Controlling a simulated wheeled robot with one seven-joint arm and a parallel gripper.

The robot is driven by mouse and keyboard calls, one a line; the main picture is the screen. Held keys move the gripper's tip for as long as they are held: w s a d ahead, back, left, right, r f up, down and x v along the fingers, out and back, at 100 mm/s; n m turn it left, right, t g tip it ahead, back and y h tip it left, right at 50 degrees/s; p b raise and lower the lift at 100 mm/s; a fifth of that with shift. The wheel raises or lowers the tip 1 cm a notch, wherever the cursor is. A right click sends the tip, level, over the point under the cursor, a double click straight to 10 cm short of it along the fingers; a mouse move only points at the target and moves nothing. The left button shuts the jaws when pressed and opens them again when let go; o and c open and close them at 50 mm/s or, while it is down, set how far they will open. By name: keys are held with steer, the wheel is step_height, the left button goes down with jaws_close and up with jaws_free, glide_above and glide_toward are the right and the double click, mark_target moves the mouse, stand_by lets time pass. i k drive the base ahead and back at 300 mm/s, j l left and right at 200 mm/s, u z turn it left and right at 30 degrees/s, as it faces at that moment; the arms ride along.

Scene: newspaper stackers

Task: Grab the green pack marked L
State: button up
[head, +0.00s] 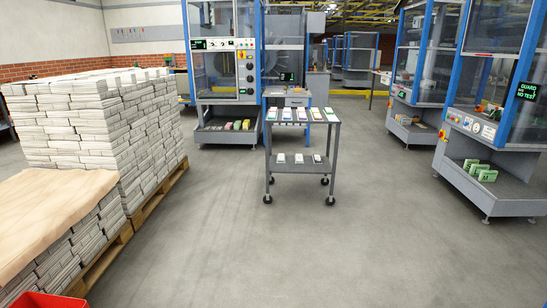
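Several green packs (479,170) stand in the bottom tray of the blue-framed machine at the right. The nearest one (488,176) bears a mark that looks like M, but it is small. I cannot read an L on any pack. Several small packs lie in a row on the top of the grey trolley (304,152); the rightmost (329,111) looks partly green. Several coloured packs (238,125), among them yellow, green and pink, stand in the bottom tray of the machine at the back. My gripper is not in view.
Tall newspaper stacks (90,125) on pallets fill the left side, with a brown sheet (55,205) over the nearer one. A red object (45,300) shows at the bottom left. The grey floor (300,250) before the trolley is clear.

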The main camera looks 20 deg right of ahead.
mark_target(475, 169)
steer(key=i+l+z, duration=0.15)
steer(key=i+z, duration=0.2)
steer(key=i, duration=0.6)
steer(key=i+j+z, duration=0.1)
steer(key=i+z, duration=0.25)
steer(key=i, duration=0.6)
steer(key=i+z, duration=0.3)
steer(key=i, duration=0.25)
steer(key=i+j+z, duration=0.1)
steer(key=i+z, duration=0.2)
steer(key=i, duration=0.3)
steer(key=i+j+z, duration=0.3)
steer(key=i, duration=0.25)
steer(key=i+z, duration=0.35)
steer(key=i+j+z, duration=0.1)
steer(key=i+z, duration=0.3)
steer(key=i+j+z, duration=0.2)
steer(key=z, duration=0.15)
